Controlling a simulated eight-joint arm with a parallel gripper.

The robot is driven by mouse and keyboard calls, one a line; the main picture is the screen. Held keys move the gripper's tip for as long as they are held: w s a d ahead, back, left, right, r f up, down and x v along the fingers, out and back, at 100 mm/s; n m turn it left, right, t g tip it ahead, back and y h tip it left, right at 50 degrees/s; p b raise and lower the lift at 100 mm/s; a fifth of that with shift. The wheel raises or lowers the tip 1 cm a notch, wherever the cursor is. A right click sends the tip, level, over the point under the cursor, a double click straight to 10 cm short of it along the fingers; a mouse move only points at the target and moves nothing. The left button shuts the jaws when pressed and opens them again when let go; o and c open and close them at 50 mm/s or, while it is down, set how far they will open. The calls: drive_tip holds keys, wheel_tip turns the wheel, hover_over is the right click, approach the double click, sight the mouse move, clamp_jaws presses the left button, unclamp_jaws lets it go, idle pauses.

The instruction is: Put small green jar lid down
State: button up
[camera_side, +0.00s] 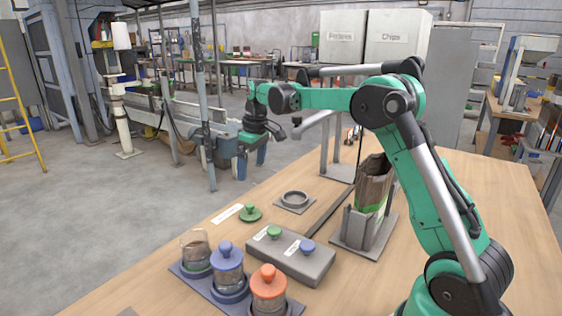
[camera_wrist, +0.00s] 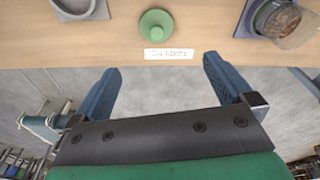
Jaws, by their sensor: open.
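The small green jar lid (camera_side: 250,213) lies on the wooden table beside a white label, its round knob up. It also shows in the wrist view (camera_wrist: 157,23), at the top centre beyond the label. My gripper (camera_side: 252,162) is raised past the table's left edge, apart from the lid. Its blue fingers are spread with nothing between them; the wrist view (camera_wrist: 161,68) shows bare floor there. An uncovered glass jar (camera_side: 195,249) stands at the left end of the jar tray.
Jars with a blue lid (camera_side: 228,256) and an orange lid (camera_side: 268,282) share the tray (camera_side: 243,302). A grey block (camera_side: 290,262) carries a green and a blue knob. A grey ring (camera_side: 294,198) on a plate and a tall brown holder (camera_side: 371,187) stand farther right.

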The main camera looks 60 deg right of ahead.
drive_tip(key=s+a+r+m+t, duration=0.1)
drive_tip(key=s+a+r+t, duration=0.3)
drive_tip(key=s+a, duration=0.5)
drive_tip(key=s+a+f+m+t, duration=0.1)
drive_tip(key=s+a+f, duration=0.2)
drive_tip(key=s+a, duration=0.2)
drive_tip(key=s, duration=0.2)
drive_tip(key=shift+s+a+f+t, duration=0.3)
drive_tip(key=shift+a+f, duration=0.05)
